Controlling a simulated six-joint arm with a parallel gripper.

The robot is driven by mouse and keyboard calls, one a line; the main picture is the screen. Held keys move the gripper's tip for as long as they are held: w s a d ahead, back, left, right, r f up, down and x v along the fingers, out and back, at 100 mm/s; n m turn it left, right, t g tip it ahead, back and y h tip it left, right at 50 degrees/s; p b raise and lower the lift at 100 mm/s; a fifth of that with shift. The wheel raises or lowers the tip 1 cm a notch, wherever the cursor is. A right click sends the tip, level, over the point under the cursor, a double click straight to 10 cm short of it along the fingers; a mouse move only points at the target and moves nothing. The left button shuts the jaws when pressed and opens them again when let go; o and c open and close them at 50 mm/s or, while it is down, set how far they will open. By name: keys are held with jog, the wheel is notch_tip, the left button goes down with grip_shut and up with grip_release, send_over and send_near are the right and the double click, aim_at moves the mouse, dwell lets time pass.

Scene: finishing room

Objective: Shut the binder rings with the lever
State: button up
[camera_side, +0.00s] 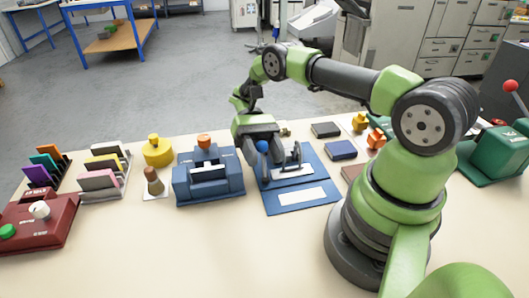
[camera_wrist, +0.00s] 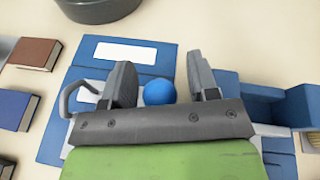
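The blue binder lies open on the table in the side view (camera_side: 315,208), a white label on its near cover. A blue ball knob (camera_side: 262,146) tops the lever at its left; grey curved rings (camera_side: 296,153) stand to the right. In the wrist view the knob (camera_wrist: 158,92) shows between the two fingers of my gripper (camera_wrist: 160,82), with a gap on each side. My gripper is open. One curved ring (camera_wrist: 75,98) shows beside the left finger. My gripper hides much of the binder's middle in the wrist view, including the lever's foot.
A blue machine (camera_side: 208,180) stands close left of the binder. A wooden-handled stamp (camera_side: 153,182) and a yellow round tool (camera_side: 156,152) lie further left. Small dark, blue and brown books (camera_side: 341,149) sit to the right.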

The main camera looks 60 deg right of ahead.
jog(key=shift+s+r, duration=0.1)
dwell(0.4)
jog(key=shift+s+a+r+t+h, duration=0.1)
jog(key=shift+s+a+t+h, duration=0.2)
jog(key=shift+t+h, duration=0.2)
jog(key=shift+s+a+t+h, duration=0.3)
jog(key=shift+t+h, duration=0.2)
jog(key=shift+t, duration=0.1)
jog(key=shift+s+a+t+h, duration=0.2)
jog(key=shift+a+t+h, duration=0.1)
jog(key=shift+t+h, duration=0.25)
jog(key=shift+s+a+f+m+t+h, duration=0.3)
jog(key=shift+s+a+t+h, duration=0.4)
jog(key=shift+t+h, duration=0.4)
jog(key=shift+s+a+f+t+h, duration=0.3)
jog(key=shift+s+f+t+h, duration=0.1)
jog(key=shift+t+h, duration=0.4)
jog(key=v, duration=1)
notch_tip(320, 180, up, 12)
jog(key=t, duration=0.6)
send_over(261, 178)
jog(key=s+a, duration=0.3)
jog(key=s+a+r+n+t, duration=0.1)
jog(key=s+a+r+t, duration=0.1)
jog(key=s+r+t, duration=0.3)
jog(key=shift+s+r+n, duration=0.4)
jog(key=shift+s, duration=1.15)
